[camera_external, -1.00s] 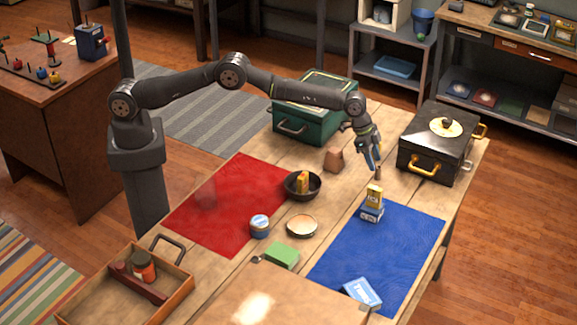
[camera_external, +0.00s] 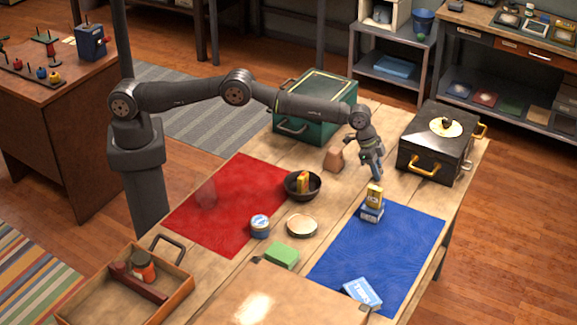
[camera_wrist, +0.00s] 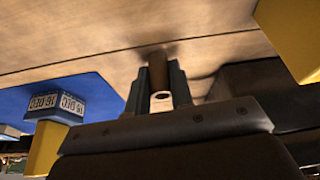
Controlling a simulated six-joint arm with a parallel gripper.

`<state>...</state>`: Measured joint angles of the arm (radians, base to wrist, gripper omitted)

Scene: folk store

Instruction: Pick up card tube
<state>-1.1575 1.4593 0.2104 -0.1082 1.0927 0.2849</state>
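The card tube (camera_wrist: 158,75) is a small brown cylinder with a pale-rimmed hollow end. In the wrist view it stands between the two fingers of my gripper (camera_wrist: 159,92), with a finger close against each side. My gripper appears shut on it. In the external view my gripper (camera_external: 374,174) points down at the bare wood between the black chest and the blue mat. The tube is hidden behind the fingers there. Its far end is at or very near the tabletop; I cannot tell whether it touches.
The black chest (camera_external: 428,160) with gold handles stands right of my gripper. A date block with a yellow piece on top (camera_external: 373,204) is just in front, on the blue mat (camera_external: 385,250). A brown block (camera_external: 333,159) and the green chest (camera_external: 318,112) stand to the left.

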